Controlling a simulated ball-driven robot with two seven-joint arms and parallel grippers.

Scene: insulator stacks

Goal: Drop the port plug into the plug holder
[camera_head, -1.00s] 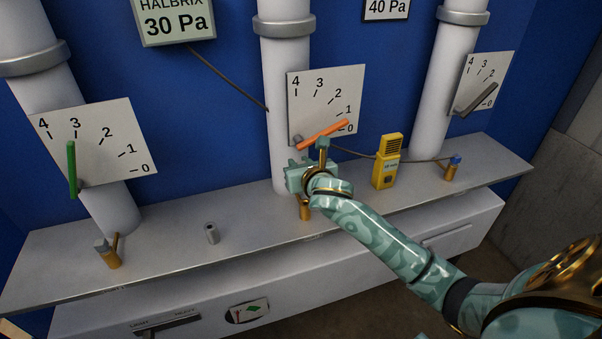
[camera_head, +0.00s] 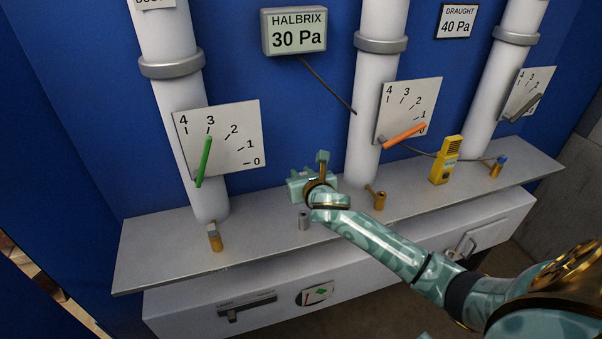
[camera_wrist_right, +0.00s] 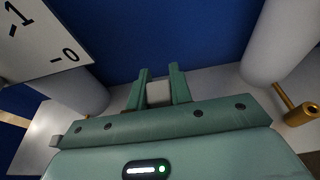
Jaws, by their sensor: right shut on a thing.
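My right gripper (camera_head: 301,187) is over the grey shelf, just above and slightly left of a small grey hollow cylinder, the plug holder (camera_head: 304,221). In the right wrist view its two green fingers (camera_wrist_right: 160,80) are shut on a pale grey piece, the port plug (camera_wrist_right: 158,93). The plug is hidden behind the gripper in the head view. The holder stands upright on the shelf, apart from the gripper as far as I can tell. The middle brass port (camera_head: 379,201) stands with no cap seen on it. My left gripper is not in view.
A brass port with a grey cap (camera_head: 214,236) stands left on the shelf (camera_head: 160,253). A yellow meter (camera_head: 446,160) and a blue-capped port (camera_head: 497,166) stand right. White pipes (camera_head: 180,110) and dial plates with green (camera_head: 204,160) and orange (camera_head: 404,137) levers rise behind.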

